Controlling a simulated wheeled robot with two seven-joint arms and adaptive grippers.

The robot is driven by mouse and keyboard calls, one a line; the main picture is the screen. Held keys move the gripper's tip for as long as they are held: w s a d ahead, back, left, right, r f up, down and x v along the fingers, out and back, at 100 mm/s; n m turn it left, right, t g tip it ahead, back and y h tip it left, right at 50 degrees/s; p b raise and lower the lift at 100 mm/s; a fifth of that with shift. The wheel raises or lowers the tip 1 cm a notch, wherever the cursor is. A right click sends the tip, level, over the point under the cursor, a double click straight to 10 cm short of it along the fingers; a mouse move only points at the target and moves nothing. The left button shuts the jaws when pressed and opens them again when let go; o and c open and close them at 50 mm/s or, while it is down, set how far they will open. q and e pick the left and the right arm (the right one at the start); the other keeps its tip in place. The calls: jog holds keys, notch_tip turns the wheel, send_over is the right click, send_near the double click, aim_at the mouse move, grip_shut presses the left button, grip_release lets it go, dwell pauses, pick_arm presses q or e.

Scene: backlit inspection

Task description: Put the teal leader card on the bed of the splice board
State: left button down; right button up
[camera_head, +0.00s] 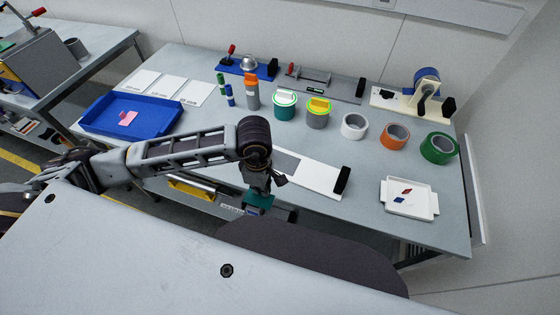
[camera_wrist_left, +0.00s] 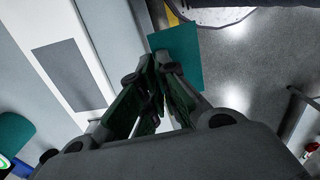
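The teal leader card (camera_head: 258,199) shows just below my left gripper (camera_head: 258,186), in front of the table's near edge. In the left wrist view the card (camera_wrist_left: 177,50) sticks out past the tips of my left gripper (camera_wrist_left: 154,68), whose fingers are closed together on it. The splice board (camera_head: 318,178) is white, with a grey bed (camera_head: 286,162) and a black block at its right end. My arm covers its left part. The left wrist view shows the board with its bare grey bed (camera_wrist_left: 68,76), left of the card and apart from it. My right gripper is not visible.
A blue tray (camera_head: 100,127) with pink pieces lies at the left of the table. White sheets, bottles and several tape rolls, including an orange one (camera_head: 394,137), stand behind the board. A white tray (camera_head: 422,209) with small red and blue pieces lies at right.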

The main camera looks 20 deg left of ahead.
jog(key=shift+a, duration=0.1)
pick_arm(q)
jog(key=w+p, duration=0.1)
jog(key=w, duration=0.5)
jog(key=shift+d+r, duration=0.1)
jog(key=shift+d, duration=0.05)
jog(key=w+p, duration=0.1)
jog(key=w, duration=0.4)
jog(key=shift+d, duration=0.1)
jog(key=p, duration=0.2)
send_over(281, 156)
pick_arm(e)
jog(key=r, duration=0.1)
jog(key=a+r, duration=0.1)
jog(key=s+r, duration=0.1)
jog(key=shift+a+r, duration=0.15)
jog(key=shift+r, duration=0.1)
pick_arm(q)
jog(key=shift+f, duration=0.2)
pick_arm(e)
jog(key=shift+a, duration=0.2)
pick_arm(q)
jog(key=shift+f, duration=1.6)
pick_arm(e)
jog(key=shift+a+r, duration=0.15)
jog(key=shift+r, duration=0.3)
